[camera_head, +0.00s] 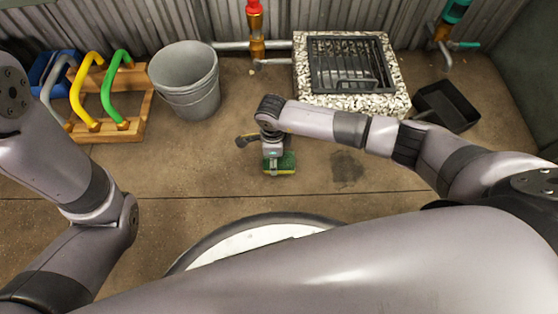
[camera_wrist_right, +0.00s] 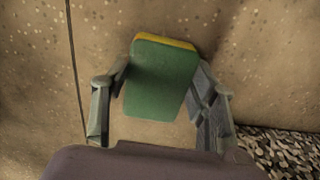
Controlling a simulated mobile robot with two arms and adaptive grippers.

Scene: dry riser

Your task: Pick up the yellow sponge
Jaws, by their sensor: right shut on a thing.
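The sponge (camera_head: 280,163) is a block with a green face and a yellow layer. It is at the middle of the floor area in the head view. My right gripper (camera_head: 277,157) reaches down to it from above and is shut on it. In the right wrist view the sponge (camera_wrist_right: 160,78) sits between the two fingers of the gripper (camera_wrist_right: 158,90), green face toward the camera and a yellow edge at the top. I cannot tell whether it touches the floor. My left arm shows at the left, but its gripper is out of view.
A grey bucket (camera_head: 186,85) and a wooden rack (camera_head: 137,117) with coloured curved handles stand at the back left. A speckled drain surround (camera_head: 399,99) with a dark grate (camera_head: 350,62) and a black tray (camera_head: 449,105) are at the back right. Pipes run along the corrugated wall.

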